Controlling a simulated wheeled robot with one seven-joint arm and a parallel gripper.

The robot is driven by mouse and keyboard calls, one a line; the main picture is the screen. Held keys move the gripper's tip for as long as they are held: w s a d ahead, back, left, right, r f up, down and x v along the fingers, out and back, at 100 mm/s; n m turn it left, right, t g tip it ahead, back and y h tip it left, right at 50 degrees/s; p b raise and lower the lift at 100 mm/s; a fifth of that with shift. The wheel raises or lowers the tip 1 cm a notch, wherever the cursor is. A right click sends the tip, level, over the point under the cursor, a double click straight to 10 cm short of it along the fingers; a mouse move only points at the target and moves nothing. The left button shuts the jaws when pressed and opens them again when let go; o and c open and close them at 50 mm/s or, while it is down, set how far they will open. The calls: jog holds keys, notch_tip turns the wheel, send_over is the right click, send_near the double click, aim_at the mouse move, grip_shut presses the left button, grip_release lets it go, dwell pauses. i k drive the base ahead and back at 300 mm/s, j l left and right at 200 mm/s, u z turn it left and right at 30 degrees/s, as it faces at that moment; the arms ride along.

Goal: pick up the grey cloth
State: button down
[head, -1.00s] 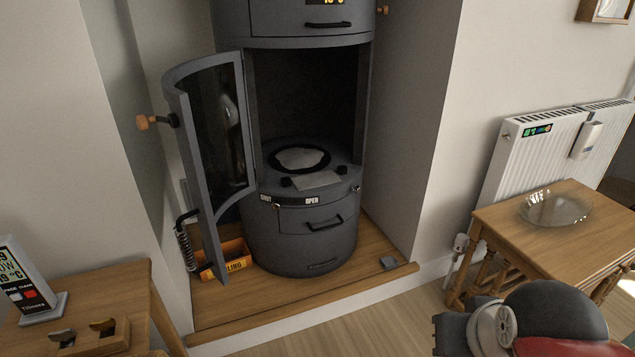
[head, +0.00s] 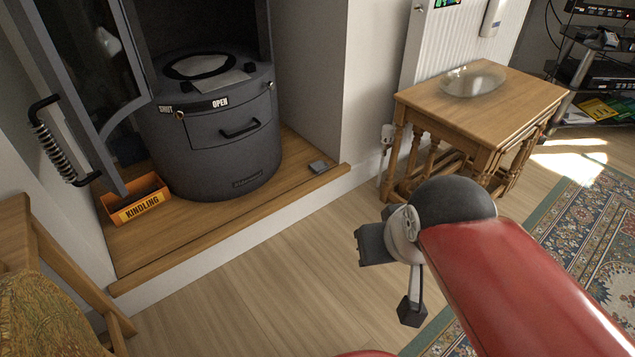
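A small flat grey piece (head: 318,167), which looks like folded cloth, lies on the wooden hearth ledge, right of the stove, near the front edge. A paler flat piece (head: 222,82) lies on top of the stove's lower drum; I cannot tell if it is cloth or paper. My gripper (head: 393,280) is in front of the hearth at lower right, below the black wrist of my red arm. Its two dark fingertips look apart, with bare floor showing between them. It is empty and clear of both pieces.
The grey stove (head: 215,155) stands in the alcove with its curved door (head: 95,100) open at left. An orange kindling box (head: 140,202) sits beside it. A wooden side table (head: 475,108) holding a glass bowl (head: 473,80) stands at right by the radiator (head: 430,50). The floor before the hearth is clear.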

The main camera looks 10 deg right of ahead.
aim_at(319, 168)
jog(key=i+l, duration=0.15)
jog(key=i, duration=0.3)
jog(key=i+l+z, duration=0.1)
jog(key=i, duration=0.4)
jog(key=i+l, duration=0.15)
jog(key=i, duration=0.3)
jog(key=l+z, duration=0.05)
